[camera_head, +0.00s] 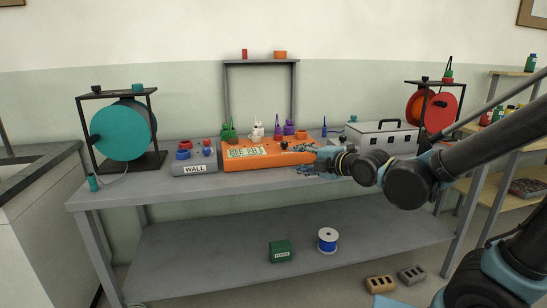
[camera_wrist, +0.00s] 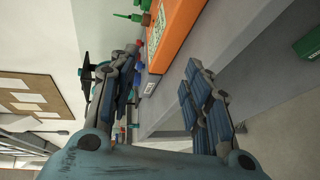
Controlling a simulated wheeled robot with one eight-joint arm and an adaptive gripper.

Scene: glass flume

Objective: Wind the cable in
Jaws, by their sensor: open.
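A teal cable reel (camera_head: 124,131) stands in a dark frame at the left end of the grey bench. A thin pale cable (camera_head: 118,178) lies below it, near a small teal plug-like piece (camera_head: 93,183) at the bench edge. A red reel (camera_head: 432,110) stands in a similar frame at the right end, partly hidden behind my arm. My gripper (camera_head: 304,160) is open at the right end of the orange panel (camera_head: 250,154). In the wrist view, my gripper (camera_wrist: 160,92) has its fingers wide apart with nothing between them. I cannot tell which cable the task means.
A grey box marked WALL (camera_head: 194,168) sits left of the orange panel. Colored plugs stand behind the panel. A grey case (camera_head: 382,138) is to the right.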

